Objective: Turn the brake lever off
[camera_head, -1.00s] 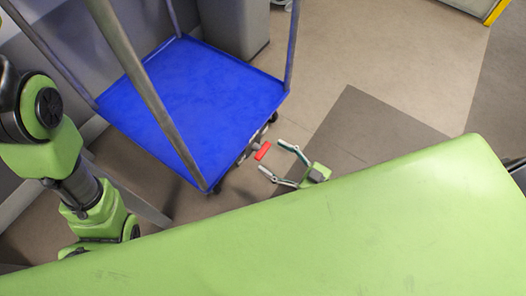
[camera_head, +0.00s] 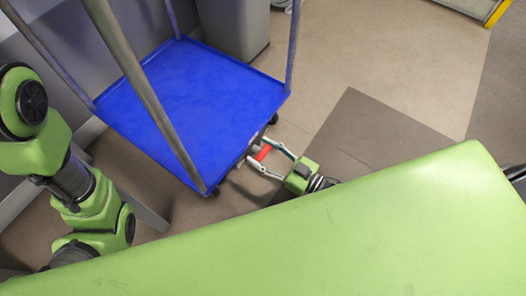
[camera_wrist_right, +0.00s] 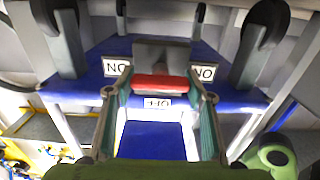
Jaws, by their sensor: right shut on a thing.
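The brake lever (camera_head: 263,152) has a red handle and sits low at the near right edge of the blue cart (camera_head: 190,95). My right gripper (camera_head: 264,157) has its two fingers on either side of the red handle and is shut on it. In the right wrist view the red handle (camera_wrist_right: 160,83) lies crosswise between the fingers, in front of a grey lever body. An upside-down OFF label (camera_wrist_right: 157,103) shows by it, with upside-down ON labels (camera_wrist_right: 116,68) on both sides. My left arm shows at the left; its gripper is out of sight.
Metal posts (camera_head: 140,85) rise from the cart's corners, and dark wheels sit under it. A grey bin (camera_head: 235,28) stands behind the cart. The floor (camera_head: 350,55) to the right is clear. My green body covers the bottom of the head view.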

